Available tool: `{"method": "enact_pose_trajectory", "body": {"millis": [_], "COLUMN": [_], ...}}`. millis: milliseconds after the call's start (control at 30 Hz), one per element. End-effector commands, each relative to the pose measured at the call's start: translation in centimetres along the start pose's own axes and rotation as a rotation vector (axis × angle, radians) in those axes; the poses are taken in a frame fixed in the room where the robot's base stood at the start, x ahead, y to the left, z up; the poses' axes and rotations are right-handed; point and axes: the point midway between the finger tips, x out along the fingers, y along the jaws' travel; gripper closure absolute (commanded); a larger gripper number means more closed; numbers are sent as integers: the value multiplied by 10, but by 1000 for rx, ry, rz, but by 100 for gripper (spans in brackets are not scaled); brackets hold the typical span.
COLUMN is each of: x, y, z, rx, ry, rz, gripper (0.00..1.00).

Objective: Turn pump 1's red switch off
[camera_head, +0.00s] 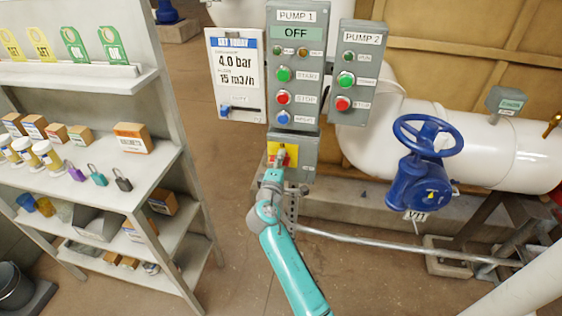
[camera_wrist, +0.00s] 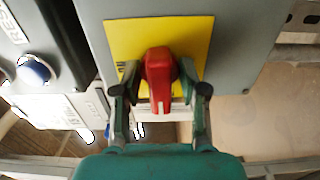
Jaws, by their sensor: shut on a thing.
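Pump 1's red switch (camera_wrist: 160,68) is a red handle on a yellow plate (camera_wrist: 120,40) on a grey box. In the wrist view its handle points down the picture, toward my gripper. My gripper (camera_wrist: 164,90) has one finger on each side of the handle and is shut on it. In the head view my gripper (camera_head: 281,156) is at the yellow plate (camera_head: 271,148) below the pump 1 panel (camera_head: 296,60) and hides most of the red switch. The panel's display (camera_head: 296,33) reads OFF.
The pump 2 panel (camera_head: 361,60) is right of pump 1's. A white board (camera_head: 235,75) reading 4.0 bar hangs left. A blue valve wheel (camera_head: 428,135) on a white pipe stands right. Shelves (camera_head: 130,85) with tags, boxes and padlocks stand left. Open floor lies between.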

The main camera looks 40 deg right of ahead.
Motion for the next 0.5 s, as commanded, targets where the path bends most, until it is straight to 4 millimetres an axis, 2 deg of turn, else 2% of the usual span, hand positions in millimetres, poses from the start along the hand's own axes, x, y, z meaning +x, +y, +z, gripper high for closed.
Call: {"method": "enact_pose_trajectory", "body": {"millis": [433, 467, 500], "x": [-1, -1, -1], "y": [-1, -1, -1], "z": [-1, -1, -1], "rx": [-11, -11, -11], "ry": [2, 2, 2], "rz": [-2, -2, -2], "gripper": [93, 55, 53]}}
